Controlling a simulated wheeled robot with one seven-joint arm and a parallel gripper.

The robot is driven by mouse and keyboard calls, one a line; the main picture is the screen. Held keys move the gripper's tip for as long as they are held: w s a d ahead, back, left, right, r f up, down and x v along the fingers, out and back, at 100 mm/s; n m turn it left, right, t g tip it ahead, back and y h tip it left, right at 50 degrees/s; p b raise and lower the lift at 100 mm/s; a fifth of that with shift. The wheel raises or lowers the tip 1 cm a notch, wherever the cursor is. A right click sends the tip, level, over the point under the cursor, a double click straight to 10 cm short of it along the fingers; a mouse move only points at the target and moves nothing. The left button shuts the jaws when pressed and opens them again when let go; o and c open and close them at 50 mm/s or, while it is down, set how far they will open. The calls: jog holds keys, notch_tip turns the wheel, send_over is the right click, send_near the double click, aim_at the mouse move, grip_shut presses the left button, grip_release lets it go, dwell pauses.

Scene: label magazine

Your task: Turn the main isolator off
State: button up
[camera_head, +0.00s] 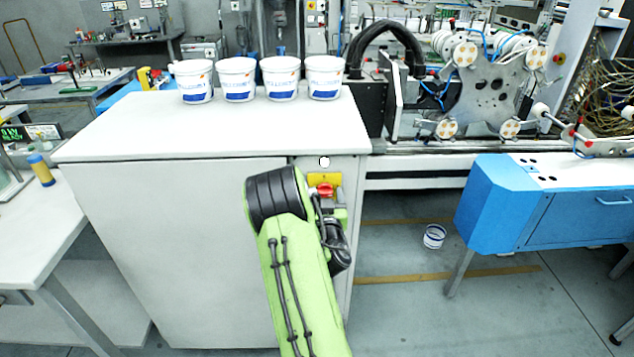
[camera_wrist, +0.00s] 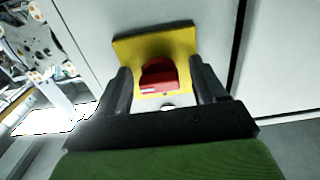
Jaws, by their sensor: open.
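The main isolator is a red rotary handle (camera_head: 325,190) on a yellow plate (camera_head: 322,178), on the front of the white cabinet near its right edge. In the wrist view the red handle (camera_wrist: 158,76) sits in front of the yellow plate (camera_wrist: 155,44). My gripper (camera_wrist: 160,82) is open, with one dark finger on each side of the handle. I cannot tell whether the fingers touch it. In the head view my green arm reaches up to the cabinet and mostly hides the gripper.
Several white tubs (camera_head: 281,78) stand on the white cabinet top (camera_head: 210,130). A blue machine unit (camera_head: 500,205) stands to the right, and a small white tub (camera_head: 434,237) is on the floor. A bench (camera_head: 30,225) is at the left.

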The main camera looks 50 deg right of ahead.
jog(key=shift+d, duration=0.1)
jog(key=shift+s+r, duration=0.1)
jog(key=shift+c, duration=0.6)
jog(key=c, duration=0.8)
jog(key=shift+c, duration=0.2)
